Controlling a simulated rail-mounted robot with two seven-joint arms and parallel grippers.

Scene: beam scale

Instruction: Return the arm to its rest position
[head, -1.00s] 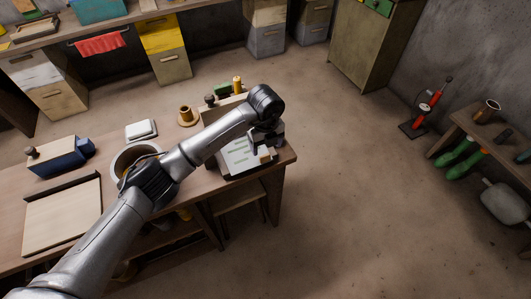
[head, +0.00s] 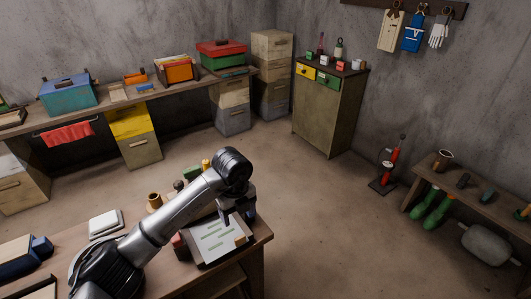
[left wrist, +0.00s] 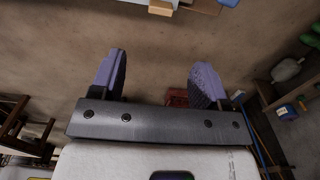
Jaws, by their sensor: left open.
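My left arm (head: 165,222) reaches in from the lower left over the workbench in the head view. My left gripper (head: 238,217) hangs over the right end of the bench, above a clipboard with a white sheet (head: 212,240). In the left wrist view its two purple fingers (left wrist: 158,82) are spread apart with nothing between them. The edge of a white sheet with a small tan block (left wrist: 160,8) shows at the top of that view, beyond the fingertips. My right gripper is in neither view.
The workbench (head: 257,236) also carries a white box (head: 105,223), a brass weight (head: 155,201) and a blue tool (head: 25,255). A green cabinet (head: 328,108) stands behind. A low shelf (head: 470,198) with boots stands at the right.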

